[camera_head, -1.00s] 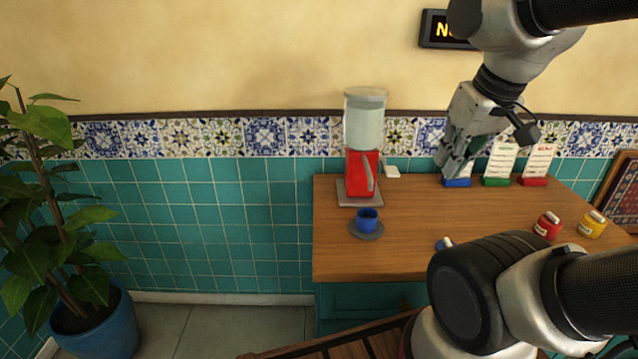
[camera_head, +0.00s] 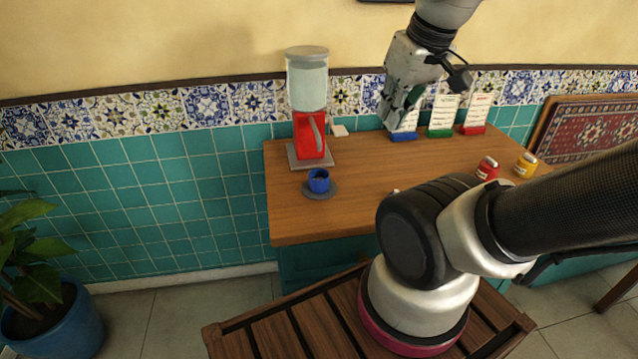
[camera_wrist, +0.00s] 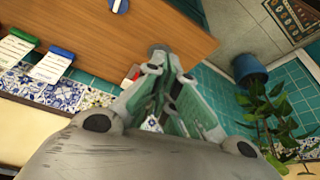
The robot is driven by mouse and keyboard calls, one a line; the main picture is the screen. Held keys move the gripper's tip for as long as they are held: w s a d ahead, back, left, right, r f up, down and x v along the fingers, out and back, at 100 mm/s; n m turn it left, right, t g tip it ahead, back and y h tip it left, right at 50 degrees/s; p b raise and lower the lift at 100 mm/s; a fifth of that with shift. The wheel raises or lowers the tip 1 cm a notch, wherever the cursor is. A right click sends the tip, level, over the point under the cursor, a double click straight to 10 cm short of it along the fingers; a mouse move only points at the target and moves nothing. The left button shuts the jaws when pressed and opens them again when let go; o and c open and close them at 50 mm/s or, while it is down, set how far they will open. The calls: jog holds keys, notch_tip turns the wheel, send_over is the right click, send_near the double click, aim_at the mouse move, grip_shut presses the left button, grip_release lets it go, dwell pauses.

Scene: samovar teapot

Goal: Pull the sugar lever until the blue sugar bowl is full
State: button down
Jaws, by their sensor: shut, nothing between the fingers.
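The sugar dispenser (camera_head: 309,130) has a red body under a clear container of pale contents and stands on a grey base at the table's back left. A white lever tab (camera_head: 339,130) sticks out from its right side.
Cards on blue (camera_head: 404,136), green (camera_head: 440,132) and red (camera_head: 473,129) stands line the table's back edge near my gripper. Red (camera_head: 488,168) and yellow (camera_head: 525,165) jars stand at the right. The wooden table (camera_head: 290,222) is clear at front left. A potted plant (camera_head: 50,325) stands at far left.

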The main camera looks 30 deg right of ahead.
dwell(0.8)
jog(key=m+t+y, duration=0.2)
jog(key=m+y, duration=0.2)
jog(key=m, duration=0.2)
send_over(336, 126)
jog(key=s+d, duration=0.2)
notch_tip(336, 126, down, 7)
jog(key=shift+n+t+h, duration=0.4)
jog(key=shift+t, duration=0.4)
jog(key=w+r, duration=0.1)
jog(key=w, duration=0.1)
jog(key=w+r, duration=0.1)
jog(key=w, duration=0.1)
jog(key=shift+r, duration=0.35)
notch_tip(336, 126, down, 9)
jog(key=shift+s, duration=0.3)
